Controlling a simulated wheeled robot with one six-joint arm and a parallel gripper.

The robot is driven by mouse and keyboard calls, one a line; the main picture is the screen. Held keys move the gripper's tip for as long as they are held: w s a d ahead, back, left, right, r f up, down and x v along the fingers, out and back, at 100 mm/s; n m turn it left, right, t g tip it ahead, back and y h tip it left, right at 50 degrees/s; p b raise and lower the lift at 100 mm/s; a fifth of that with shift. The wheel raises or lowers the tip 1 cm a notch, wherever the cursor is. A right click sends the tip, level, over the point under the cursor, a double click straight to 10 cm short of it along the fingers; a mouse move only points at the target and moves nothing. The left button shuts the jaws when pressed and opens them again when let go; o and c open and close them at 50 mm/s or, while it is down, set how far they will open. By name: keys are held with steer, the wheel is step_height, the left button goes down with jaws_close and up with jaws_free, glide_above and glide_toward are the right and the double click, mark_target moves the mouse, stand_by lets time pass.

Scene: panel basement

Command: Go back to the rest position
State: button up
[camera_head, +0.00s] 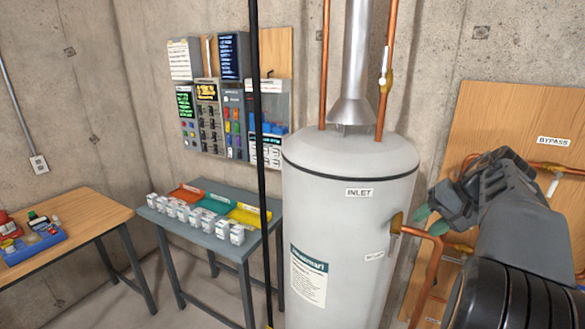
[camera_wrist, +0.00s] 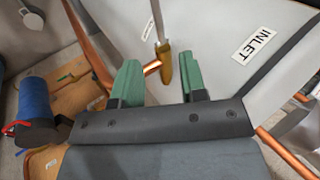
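My gripper (camera_head: 430,220) is at the right of the head view, in front of the right side of the grey water heater tank (camera_head: 335,215). Its green fingers are apart with nothing held between them in the wrist view (camera_wrist: 160,82). A brass fitting (camera_wrist: 164,66) on a copper pipe shows beyond the gap between the fingers. In the head view a brass fitting (camera_head: 396,223) on the tank's side lies just left of the fingertips. I cannot tell whether the fingers touch anything.
Copper pipes (camera_head: 428,275) and a wooden panel with a BYPASS label (camera_head: 553,141) are close to my arm. A dark vertical pole (camera_head: 259,120) stands left of the tank. A grey table (camera_head: 195,228) holds small white boxes and coloured trays. A wooden table (camera_head: 75,222) is at far left.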

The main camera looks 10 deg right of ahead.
steer(key=w+a+r+n+t, duration=0.2)
steer(key=w+a+t, duration=0.1)
steer(key=w+a+r+n+t+h+b, duration=0.1)
steer(key=w+a+r+t, duration=0.2)
steer(key=w+t, duration=0.1)
steer(key=w+a+r+n+t+h, duration=0.1)
steer(key=w+a+r+n+t, duration=0.1)
steer(key=w+a+r+t, duration=0.1)
steer(key=shift+w+a+r+n+t+b, duration=0.3)
steer(key=shift+w+a+t, duration=0.2)
steer(key=shift+t, duration=0.1)
steer(key=s+a+f+n+g+h+b, duration=0.1)
steer(key=s+a+f+g, duration=0.4)
steer(key=s+f, duration=0.5)
steer(key=s+a+f+n+g+h+b, duration=0.1)
steer(key=s+a+f+g, duration=0.5)
steer(key=f, duration=0.9)
steer(key=s+a, duration=0.2)
steer(key=s, duration=0.2)
steer(key=shift+a+f+h+b, duration=0.2)
steer(key=shift+a+h+b, duration=0.1)
steer(key=shift+a+h, duration=0.1)
steer(key=shift+c, duration=0.5)
